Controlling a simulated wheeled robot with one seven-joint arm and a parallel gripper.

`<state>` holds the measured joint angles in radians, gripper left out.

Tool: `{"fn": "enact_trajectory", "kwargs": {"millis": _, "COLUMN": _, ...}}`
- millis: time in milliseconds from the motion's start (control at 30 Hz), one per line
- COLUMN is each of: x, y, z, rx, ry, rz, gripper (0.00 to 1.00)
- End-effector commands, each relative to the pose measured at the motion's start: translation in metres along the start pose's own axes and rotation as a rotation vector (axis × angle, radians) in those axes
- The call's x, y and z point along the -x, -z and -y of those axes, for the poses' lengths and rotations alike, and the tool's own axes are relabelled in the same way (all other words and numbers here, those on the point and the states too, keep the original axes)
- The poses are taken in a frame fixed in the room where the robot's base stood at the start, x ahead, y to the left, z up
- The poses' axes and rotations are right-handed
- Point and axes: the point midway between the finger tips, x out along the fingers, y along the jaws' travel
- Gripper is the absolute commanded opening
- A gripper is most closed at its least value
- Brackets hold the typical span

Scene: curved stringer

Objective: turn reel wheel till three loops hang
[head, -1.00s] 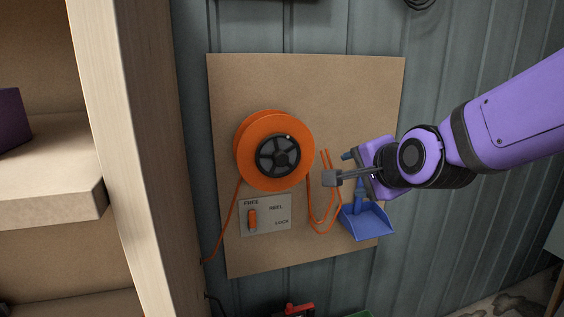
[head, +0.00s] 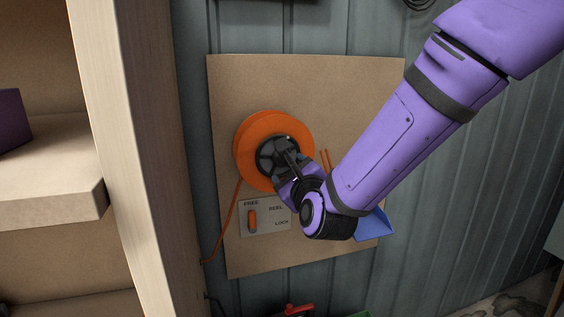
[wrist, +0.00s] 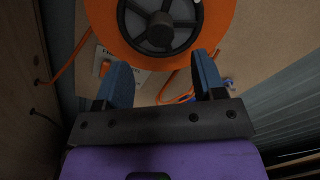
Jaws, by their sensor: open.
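The orange reel (head: 254,127) is mounted on a tan board, with a dark spoked wheel at its centre that shows clearly in the wrist view (wrist: 158,30). My gripper (wrist: 165,72) is open, its two blue fingers apart and pointing at the lower part of the wheel with nothing between them. In the head view my gripper (head: 290,170) overlaps the wheel's lower right; I cannot tell whether it touches. Orange cord (head: 233,217) runs down from the reel's left side. The hanging cord (wrist: 176,92) at the right is mostly hidden by my arm in the head view.
A lever plate (head: 276,221) marked FREE, REEL and LOCK sits below the reel, its orange lever (head: 252,220) upright near FREE. A wooden shelf (head: 130,150) stands close on the left.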

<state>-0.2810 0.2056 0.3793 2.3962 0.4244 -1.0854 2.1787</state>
Motion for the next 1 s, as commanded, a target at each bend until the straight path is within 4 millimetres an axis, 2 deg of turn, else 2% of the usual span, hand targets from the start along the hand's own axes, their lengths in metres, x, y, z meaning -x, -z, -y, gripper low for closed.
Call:
{"fn": "enact_trajectory", "kwargs": {"millis": 200, "x": -0.040, "y": 0.000, "z": 0.000, "rx": 0.001, "ry": 0.000, "rz": -0.001, "gripper": 0.63}}
{"fn": "enact_trajectory", "kwargs": {"millis": 400, "x": -0.064, "y": 0.000, "z": 0.000, "rx": 0.002, "ry": -0.001, "rz": 0.001, "gripper": 0.63}}
{"fn": "enact_trajectory", "kwargs": {"millis": 567, "x": -0.072, "y": 0.000, "z": 0.000, "rx": 0.003, "ry": -0.001, "rz": 0.001, "gripper": 0.63}}
{"fn": "enact_trajectory", "kwargs": {"millis": 833, "x": -0.073, "y": 0.000, "z": 0.000, "rx": 0.003, "ry": -0.001, "rz": 0.001, "gripper": 0.63}}
{"fn": "enact_trajectory", "kwargs": {"millis": 867, "x": -0.073, "y": 0.000, "z": 0.000, "rx": 0.003, "ry": -0.001, "rz": 0.001, "gripper": 0.59}}
{"fn": "enact_trajectory", "kwargs": {"millis": 1000, "x": -0.072, "y": 0.000, "z": 0.000, "rx": 0.003, "ry": -0.001, "rz": 0.001, "gripper": 0.26}}
